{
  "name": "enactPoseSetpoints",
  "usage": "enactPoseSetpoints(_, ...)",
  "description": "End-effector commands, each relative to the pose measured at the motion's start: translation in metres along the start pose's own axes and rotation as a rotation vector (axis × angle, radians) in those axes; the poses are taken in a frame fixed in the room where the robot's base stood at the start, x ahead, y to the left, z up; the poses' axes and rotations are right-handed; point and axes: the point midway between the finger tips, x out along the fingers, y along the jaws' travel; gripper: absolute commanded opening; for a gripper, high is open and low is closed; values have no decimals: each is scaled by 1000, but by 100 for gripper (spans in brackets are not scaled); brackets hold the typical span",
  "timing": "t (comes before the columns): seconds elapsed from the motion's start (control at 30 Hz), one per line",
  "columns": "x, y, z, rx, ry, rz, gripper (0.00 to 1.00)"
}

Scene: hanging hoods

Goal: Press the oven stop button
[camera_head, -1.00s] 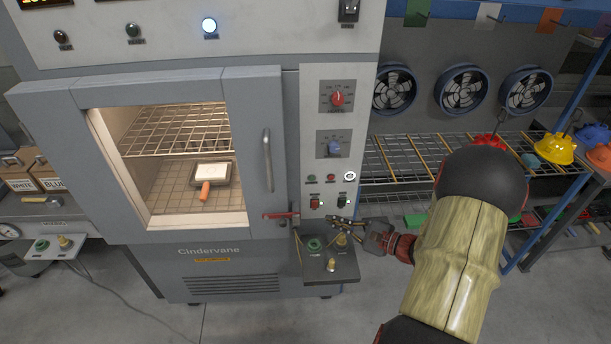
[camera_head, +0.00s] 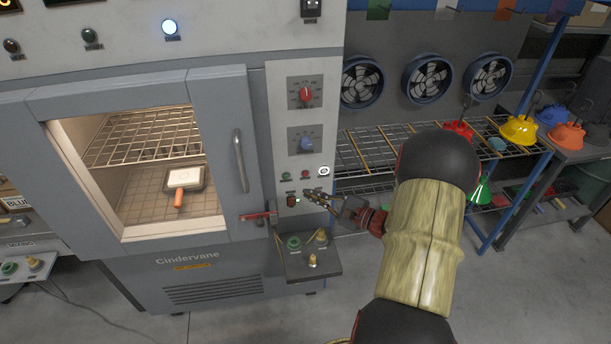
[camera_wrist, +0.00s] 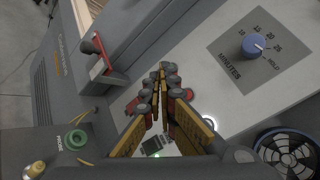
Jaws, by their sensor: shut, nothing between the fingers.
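The oven (camera_head: 190,275) has a control panel on its right side. A small red button (camera_head: 305,173) sits on it between a green button (camera_head: 286,176) and a white-ringed button (camera_head: 324,171); their labels are too small to read. My gripper (camera_head: 308,194) is shut and empty, its tips pointing at the panel just below the red button. Whether they touch the panel I cannot tell. In the wrist view, my fingers (camera_wrist: 163,72) cover part of the panel, and a lit white ring (camera_wrist: 211,122) shows beside them.
A red rocker switch (camera_head: 291,200) lies left of my fingertips. A blue knob (camera_head: 306,144) and red knob (camera_head: 305,93) sit above. A red latch handle (camera_head: 258,216) and a small shelf with fittings (camera_head: 315,268) are close by. Fans (camera_head: 428,79) hang to the right.

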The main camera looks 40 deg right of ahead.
Motion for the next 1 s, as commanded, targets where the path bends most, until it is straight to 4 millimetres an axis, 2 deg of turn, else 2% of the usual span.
enactPoseSetpoints(0.2,22,-14,-16,0,-1,2,0)
enactPoseSetpoints(0.43,37,-25,-28,0,0,1,0)
enactPoseSetpoints(1.0,43,-31,-31,1,1,0,0)
